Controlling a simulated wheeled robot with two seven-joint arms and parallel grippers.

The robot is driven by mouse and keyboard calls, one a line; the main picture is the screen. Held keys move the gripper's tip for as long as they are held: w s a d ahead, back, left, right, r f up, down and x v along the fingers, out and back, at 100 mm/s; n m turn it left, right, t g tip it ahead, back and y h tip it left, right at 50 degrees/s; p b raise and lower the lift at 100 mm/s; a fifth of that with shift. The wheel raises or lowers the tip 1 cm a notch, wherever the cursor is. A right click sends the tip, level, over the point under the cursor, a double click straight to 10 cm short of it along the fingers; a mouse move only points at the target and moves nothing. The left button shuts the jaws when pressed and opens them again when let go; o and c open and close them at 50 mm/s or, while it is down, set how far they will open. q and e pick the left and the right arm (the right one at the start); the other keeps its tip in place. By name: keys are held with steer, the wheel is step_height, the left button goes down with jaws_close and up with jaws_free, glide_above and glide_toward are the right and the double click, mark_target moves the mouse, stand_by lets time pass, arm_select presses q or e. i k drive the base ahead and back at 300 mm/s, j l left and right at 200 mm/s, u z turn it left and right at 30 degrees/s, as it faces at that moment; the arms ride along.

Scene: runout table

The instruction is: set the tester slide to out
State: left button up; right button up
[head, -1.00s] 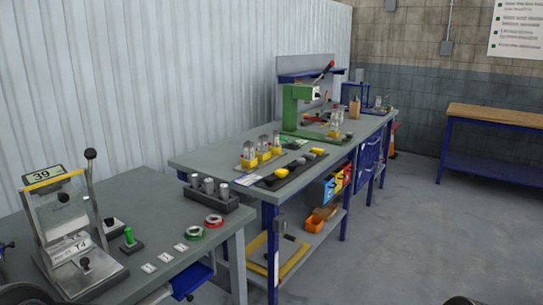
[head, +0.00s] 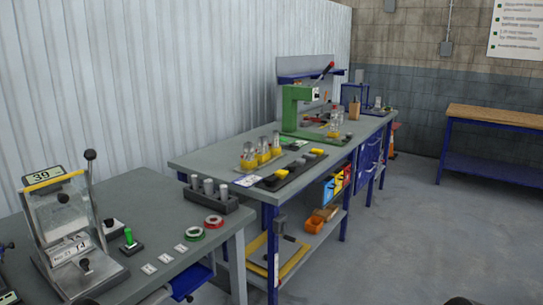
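The tester (head: 62,225) stands on the near grey table at the left, with a display reading 39, a clear front guard and a tall lever with a black knob (head: 90,155). At its foot is a metal slide plate (head: 92,277) with a small black knob (head: 84,264). I cannot tell from here how far the slide is set. Neither gripper shows clearly; only dark pieces, perhaps of my arms, cut the lower left and bottom edges.
On the near table (head: 150,195) are a green-button box (head: 128,238), small white labels, a green ring (head: 195,234), a red ring (head: 214,222) and a dark block with metal cylinders (head: 210,200). A longer bench with a green press (head: 298,108) stands beyond. Open floor lies right.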

mark_target(83, 265)
steer(key=u, duration=1.25)
steer(key=k+l+u, duration=0.3)
steer(key=k+u, duration=0.15)
steer(key=i+j, duration=0.2)
steer(key=i, duration=0.25)
